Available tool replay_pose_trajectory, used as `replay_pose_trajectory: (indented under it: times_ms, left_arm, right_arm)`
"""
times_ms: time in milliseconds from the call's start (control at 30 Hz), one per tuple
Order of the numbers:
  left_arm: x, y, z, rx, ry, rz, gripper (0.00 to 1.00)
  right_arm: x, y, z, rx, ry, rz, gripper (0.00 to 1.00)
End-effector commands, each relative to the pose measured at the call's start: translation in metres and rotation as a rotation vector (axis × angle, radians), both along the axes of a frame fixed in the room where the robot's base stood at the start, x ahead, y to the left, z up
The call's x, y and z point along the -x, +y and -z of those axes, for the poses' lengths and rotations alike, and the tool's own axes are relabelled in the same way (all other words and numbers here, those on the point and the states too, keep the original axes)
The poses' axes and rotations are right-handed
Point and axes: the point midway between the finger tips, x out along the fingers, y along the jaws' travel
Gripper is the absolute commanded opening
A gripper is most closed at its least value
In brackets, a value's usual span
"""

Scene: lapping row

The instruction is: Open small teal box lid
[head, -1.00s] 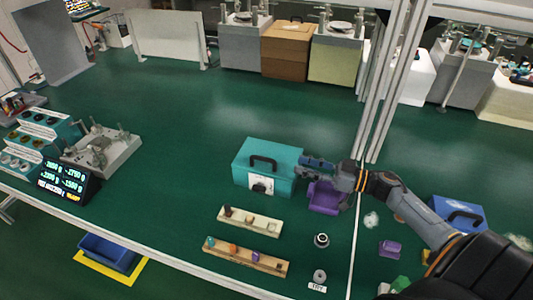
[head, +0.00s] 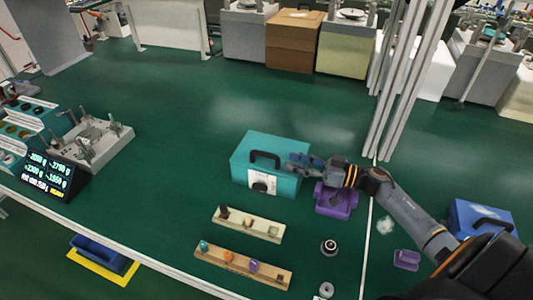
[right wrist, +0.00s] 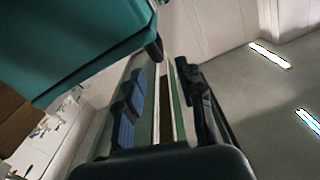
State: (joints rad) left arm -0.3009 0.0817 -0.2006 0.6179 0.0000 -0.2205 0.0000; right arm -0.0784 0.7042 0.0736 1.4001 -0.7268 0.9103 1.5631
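The small teal box (head: 282,178) stands on the green bench in the head view, its lid (head: 287,146) shut. A black handle is on the lid and a white label with a dark latch is on the front. My right gripper (head: 292,162) is at the box's right end, its tips overlapping that end in the picture. In the right wrist view the fingers (right wrist: 160,98) are apart with nothing between them, and the teal box (right wrist: 75,45) fills the upper left, beside one finger. Contact cannot be told. My left gripper is not in view.
A purple bin (head: 335,201) sits under my right wrist. Two racks with small pieces (head: 247,224) lie in front of the box. A blue box (head: 480,218) is at the right, metal posts (head: 400,85) rise behind.

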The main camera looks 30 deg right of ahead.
Motion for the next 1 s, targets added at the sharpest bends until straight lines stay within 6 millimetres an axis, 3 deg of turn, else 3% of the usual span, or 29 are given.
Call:
replay_pose_trajectory:
  times_ms: [200, 400, 867, 1000]
  left_arm:
    - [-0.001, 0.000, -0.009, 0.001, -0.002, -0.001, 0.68]
    - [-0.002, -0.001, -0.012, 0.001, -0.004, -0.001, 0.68]
    - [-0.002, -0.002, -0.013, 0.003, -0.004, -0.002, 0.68]
    - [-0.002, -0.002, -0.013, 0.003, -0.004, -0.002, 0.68]
  right_arm:
    - [-0.037, 0.032, -0.003, -0.004, -0.003, 0.001, 0.37]
    - [-0.059, 0.053, -0.001, -0.003, -0.001, 0.001, 0.37]
    - [-0.069, 0.062, 0.000, 0.000, 0.000, 0.000, 0.37]
    - [-0.068, 0.061, 0.000, 0.000, 0.000, 0.000, 0.11]
